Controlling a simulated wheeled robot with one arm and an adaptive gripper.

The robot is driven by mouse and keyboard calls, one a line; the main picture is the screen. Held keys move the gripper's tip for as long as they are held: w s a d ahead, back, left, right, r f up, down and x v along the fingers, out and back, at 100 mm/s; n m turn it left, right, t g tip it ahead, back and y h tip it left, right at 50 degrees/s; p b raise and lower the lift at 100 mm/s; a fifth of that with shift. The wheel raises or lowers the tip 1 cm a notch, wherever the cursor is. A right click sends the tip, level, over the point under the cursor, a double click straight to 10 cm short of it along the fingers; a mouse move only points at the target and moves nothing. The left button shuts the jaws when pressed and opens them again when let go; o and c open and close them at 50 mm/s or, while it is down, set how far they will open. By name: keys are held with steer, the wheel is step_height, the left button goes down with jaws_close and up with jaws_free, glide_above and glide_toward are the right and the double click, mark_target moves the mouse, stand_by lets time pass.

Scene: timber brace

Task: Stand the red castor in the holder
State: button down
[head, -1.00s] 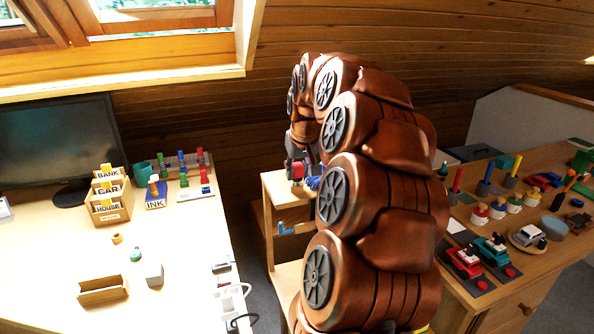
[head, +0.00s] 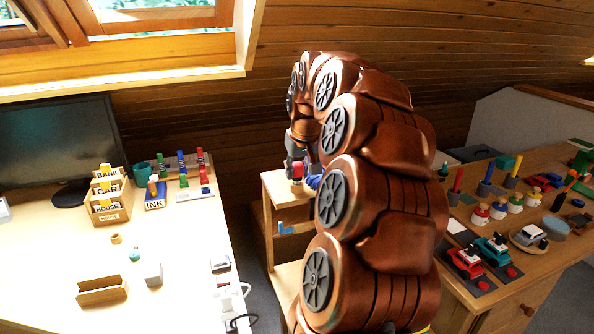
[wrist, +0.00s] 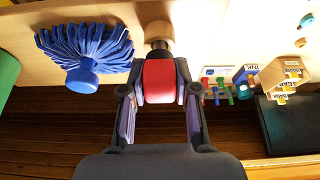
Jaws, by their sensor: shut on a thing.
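The red castor (wrist: 160,79) is between the fingers of my gripper (wrist: 160,92) in the wrist view, and the gripper is shut on it. A dark end of the castor points at a round pale wooden piece (wrist: 159,31), which looks like the holder. I cannot tell whether the castor's end is inside it or just above it. In the head view my gripper (head: 297,161) is over the top of a wooden step stand (head: 276,184), with a bit of red (head: 297,171) showing beneath. My arm hides part of the stand.
A blue brush-like thing (wrist: 86,46) stands close beside the castor, and a green thing (wrist: 6,70) is at the wrist view's left edge. A desk (head: 60,245) with letter boxes and a monitor (head: 58,143) is to the left. A crowded toy bench (head: 550,262) is to the right.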

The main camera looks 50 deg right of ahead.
steer(key=shift+f+b, duration=0.35)
steer(key=shift+f, duration=0.1)
steer(key=c, duration=0.8)
jaws_free()
steer(key=v, duration=1.2)
